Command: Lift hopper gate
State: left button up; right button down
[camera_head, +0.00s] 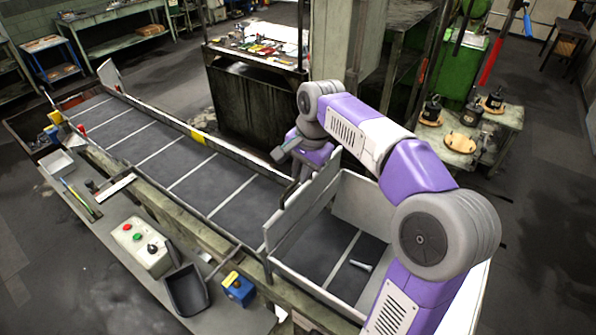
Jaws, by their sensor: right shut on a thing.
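The hopper (365,205) is a pale-walled box at the near end of a dark conveyor belt (205,180). Its gate (302,207) is a light grey plate standing across the belt at the hopper's far side. My right arm reaches in from the lower right over the hopper. My right gripper (292,182) is at the top of the gate, shut on its dark handle; the fingertips are small and partly hidden by the wrist. Whether the gate's lower edge is clear of the belt cannot be told. My left gripper is out of view.
A small light part (360,265) lies on the hopper floor. The front bench holds a control box (142,248) with buttons, a black scoop (186,290) and a blue box (238,289). A machine column (345,40) stands behind my arm. The belt's visible surface is clear.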

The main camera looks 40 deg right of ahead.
jog(key=c, duration=1.2)
grip_release()
jog(key=shift+f, duration=0.1)
jog(key=shift+o, duration=0.2)
jog(key=v, duration=0.7)
jog(key=shift+r+p, duration=0.25)
jog(key=shift+p, duration=0.15)
jog(key=shift+r, duration=0.1)
jog(key=w+a+p+v, duration=0.1)
jog(key=p+v, duration=0.1)
jog(key=v, duration=1.1)
jog(key=shift+d+r+p, duration=0.15)
jog(key=shift+r+p, duration=0.25)
jog(key=shift+r, duration=0.1)
